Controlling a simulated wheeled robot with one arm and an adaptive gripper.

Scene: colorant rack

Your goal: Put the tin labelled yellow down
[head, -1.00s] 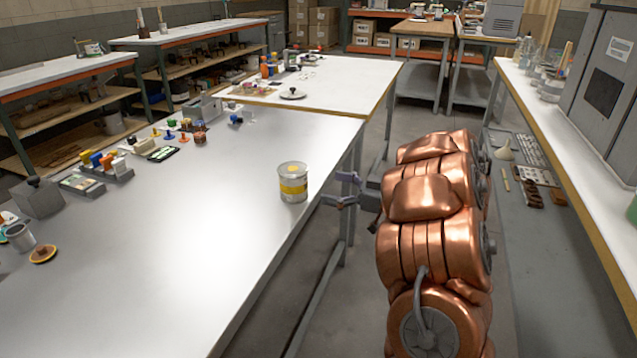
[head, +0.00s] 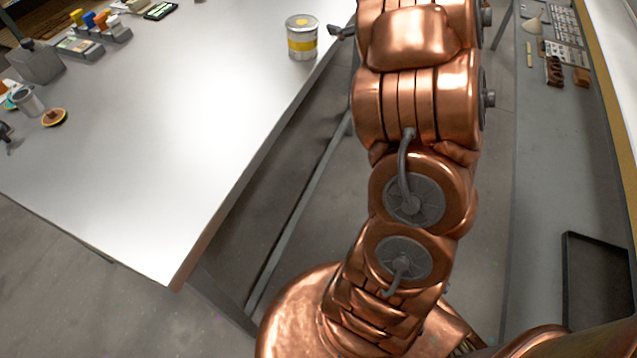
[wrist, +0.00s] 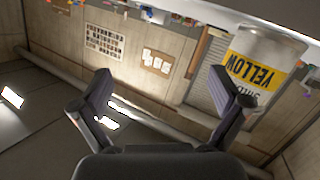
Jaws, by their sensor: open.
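The tin labelled yellow (head: 302,42) is a pale metal can with a yellow band. It stands upright on the white-topped table, near its right edge. In the wrist view the tin (wrist: 258,75) shows upside down at the upper right, beyond one finger, with the word YELLOW readable. My gripper (head: 343,32) is just right of the tin at the table edge, partly hidden by my arm. In the wrist view my gripper (wrist: 165,90) has its two fingers spread wide with nothing between them. The tin is outside the fingers.
The white-topped table (head: 150,170) is clear in front of the tin. A grey bench (head: 560,160) runs along the right, beyond my arm.

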